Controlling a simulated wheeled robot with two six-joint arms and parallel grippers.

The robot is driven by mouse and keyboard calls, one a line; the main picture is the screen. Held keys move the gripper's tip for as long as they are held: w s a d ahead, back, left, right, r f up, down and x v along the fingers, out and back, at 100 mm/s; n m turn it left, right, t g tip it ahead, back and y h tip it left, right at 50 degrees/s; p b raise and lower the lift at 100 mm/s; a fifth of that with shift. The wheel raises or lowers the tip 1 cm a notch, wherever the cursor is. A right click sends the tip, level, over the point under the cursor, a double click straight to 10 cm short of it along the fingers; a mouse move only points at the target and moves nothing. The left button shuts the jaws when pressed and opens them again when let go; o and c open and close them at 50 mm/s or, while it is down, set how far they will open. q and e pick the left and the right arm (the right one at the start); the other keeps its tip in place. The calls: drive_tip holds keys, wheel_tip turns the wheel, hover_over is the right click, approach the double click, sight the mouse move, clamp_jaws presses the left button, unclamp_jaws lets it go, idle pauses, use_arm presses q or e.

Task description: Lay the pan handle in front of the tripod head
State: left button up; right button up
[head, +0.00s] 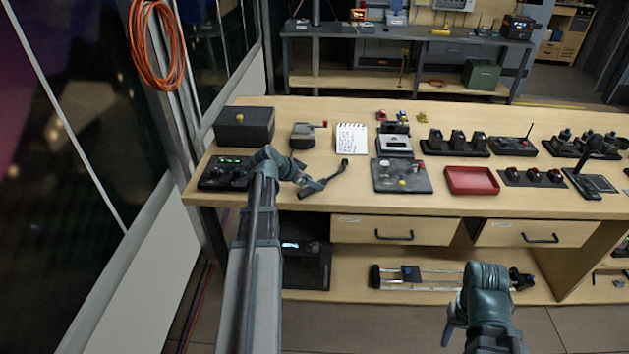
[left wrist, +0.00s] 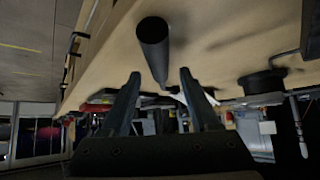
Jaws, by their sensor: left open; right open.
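The pan handle (head: 328,178) is a dark stick with a knobbed far end, lying slanted on the bench near its front edge. A grey device with a red-tipped lever, apparently the tripod head (head: 302,136), stands behind it. My left gripper (head: 318,186) is open, right by the handle's near end. In the left wrist view the handle's dark round grip (left wrist: 153,50) shows ahead of the open left fingers (left wrist: 160,85), roughly in line with the gap between them; it is not clasped. My right gripper (head: 450,332) is open and empty, low in front of the drawers.
A black box (head: 243,126) and a dark panel with green lights (head: 225,172) stand to the left. A notepad (head: 351,138), a grey control panel (head: 402,176) and a red tray (head: 471,180) lie to the right. Bare wood lies between the tripod head and the handle.

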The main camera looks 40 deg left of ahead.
use_arm(q)
drive_tip(key=p+v, duration=0.6)
drive_tip(key=v, duration=0.3)
drive_tip(key=shift+s+r, duration=0.15)
drive_tip(key=shift+r, duration=0.15)
drive_tip(key=shift+s+a+r, duration=0.15)
drive_tip(key=shift+s+r, duration=0.1)
drive_tip(key=shift+s, duration=0.15)
drive_tip(key=d+f+m+g+h, duration=0.1)
drive_tip(key=d+f+g, duration=0.15)
drive_tip(key=d, duration=1.05)
drive_tip(key=d+f+g, duration=0.2)
drive_tip(key=d+g, duration=0.1)
drive_tip(key=d, duration=1)
drive_tip(key=s+d+f+g+y, duration=0.1)
drive_tip(key=s+d+g+y, duration=0.1)
drive_tip(key=s+d, duration=0.4)
drive_tip(key=s+d+g+y, duration=0.1)
drive_tip(key=s+d+y, duration=0.1)
drive_tip(key=s+d, duration=0.5)
drive_tip(key=d, duration=0.4)
drive_tip(key=shift+d+f+g, duration=0.15)
drive_tip(key=shift+f+g, duration=0.2)
drive_tip(key=shift+f, duration=0.05)
drive_tip(key=shift+w, duration=0.1)
